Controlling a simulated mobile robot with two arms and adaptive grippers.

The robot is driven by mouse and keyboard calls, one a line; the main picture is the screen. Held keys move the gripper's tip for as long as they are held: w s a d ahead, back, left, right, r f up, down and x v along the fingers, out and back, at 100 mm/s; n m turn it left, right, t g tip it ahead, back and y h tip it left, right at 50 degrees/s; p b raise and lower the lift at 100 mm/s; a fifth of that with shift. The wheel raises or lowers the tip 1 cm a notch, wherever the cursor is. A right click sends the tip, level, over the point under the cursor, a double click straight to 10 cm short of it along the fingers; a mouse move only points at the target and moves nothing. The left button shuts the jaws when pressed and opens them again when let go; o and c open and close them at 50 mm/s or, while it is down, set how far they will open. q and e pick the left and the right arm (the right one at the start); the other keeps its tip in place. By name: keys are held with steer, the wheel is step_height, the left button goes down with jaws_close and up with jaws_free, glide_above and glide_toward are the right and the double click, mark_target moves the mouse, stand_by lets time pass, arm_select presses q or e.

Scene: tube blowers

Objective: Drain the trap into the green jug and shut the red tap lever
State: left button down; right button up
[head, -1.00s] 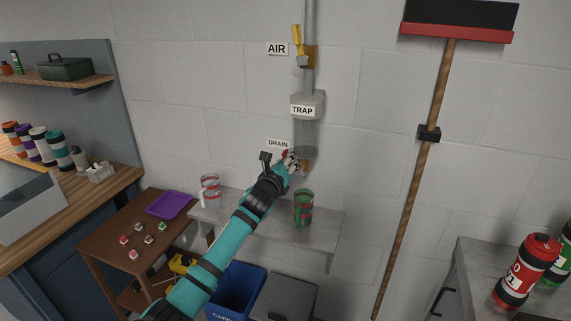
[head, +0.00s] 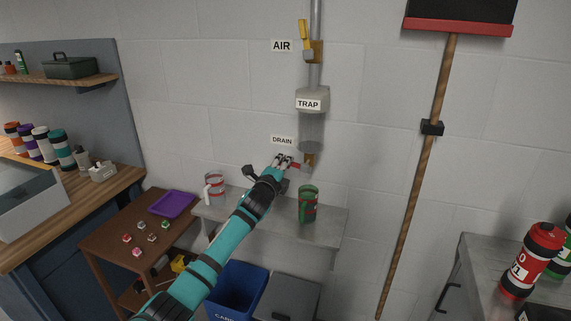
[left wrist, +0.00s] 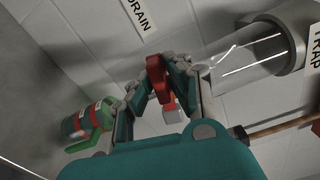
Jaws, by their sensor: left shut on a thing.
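The trap (head: 312,100) is a grey wall unit with a clear cylinder below it. Under that is a brass drain tap (head: 309,159) whose red tap lever (head: 297,166) points left. My left gripper (head: 284,160) is shut on the lever's end; the lever also shows between the fingers in the left wrist view (left wrist: 157,80). The green jug (head: 308,205), with red marks, stands upright on the grey shelf under the drain; it also shows in the left wrist view (left wrist: 88,124). The clear cylinder (left wrist: 245,60) shows no clear liquid level. My right gripper is out of view.
A second jug (head: 214,187), clear with red bands, stands at the left of the wall shelf (head: 265,214). The yellow air lever (head: 304,34) is above the trap. Bins stand below the shelf.

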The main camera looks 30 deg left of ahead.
arm_select(q)
steer(key=shift+a+f+n, duration=0.1)
steer(key=shift+f+n, duration=0.55)
steer(key=shift+n, duration=0.35)
steer(key=shift+f+b, duration=0.1)
steer(key=shift+b, duration=0.2)
steer(key=c, duration=1.4)
jaws_free()
steer(key=shift+o, duration=0.2)
steer(key=shift+s, duration=0.15)
steer(key=v, duration=1.1)
steer(key=shift+s, duration=0.4)
